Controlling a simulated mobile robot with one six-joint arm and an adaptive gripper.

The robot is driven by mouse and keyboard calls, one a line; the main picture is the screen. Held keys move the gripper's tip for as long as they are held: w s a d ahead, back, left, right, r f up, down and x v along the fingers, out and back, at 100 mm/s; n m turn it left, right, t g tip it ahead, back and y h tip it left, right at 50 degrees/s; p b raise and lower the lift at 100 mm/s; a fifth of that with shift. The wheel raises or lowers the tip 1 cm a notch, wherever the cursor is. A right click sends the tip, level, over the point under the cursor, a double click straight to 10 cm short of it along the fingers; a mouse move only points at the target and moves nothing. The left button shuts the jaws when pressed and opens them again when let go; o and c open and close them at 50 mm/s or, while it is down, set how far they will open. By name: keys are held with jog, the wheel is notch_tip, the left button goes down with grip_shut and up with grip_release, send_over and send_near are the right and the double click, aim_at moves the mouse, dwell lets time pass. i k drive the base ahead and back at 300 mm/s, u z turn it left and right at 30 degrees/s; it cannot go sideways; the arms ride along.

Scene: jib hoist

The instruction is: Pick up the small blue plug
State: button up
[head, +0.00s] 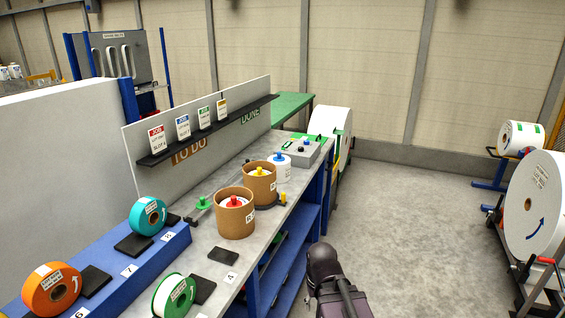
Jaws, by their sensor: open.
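A small blue plug (282,156) shows in the head view on top of a white roll (281,171), toward the far end of the grey workbench (222,269). It appears to sit upright in the roll's middle. Part of my dark arm shows at the bottom centre, beside the bench's right edge and well short of the blue plug. My gripper's fingers are not visible.
A control box (298,153) sits beyond. Open floor (400,220) lies right.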

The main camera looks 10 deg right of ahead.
aim_at(278, 158)
jog(key=k, duration=0.55)
jog(key=z, duration=0.4)
jog(key=i, duration=0.7)
jog(key=z, duration=0.3)
jog(key=i, duration=1.45)
jog(key=u, duration=0.85)
jog(key=i, duration=0.5)
jog(key=u, duration=0.35)
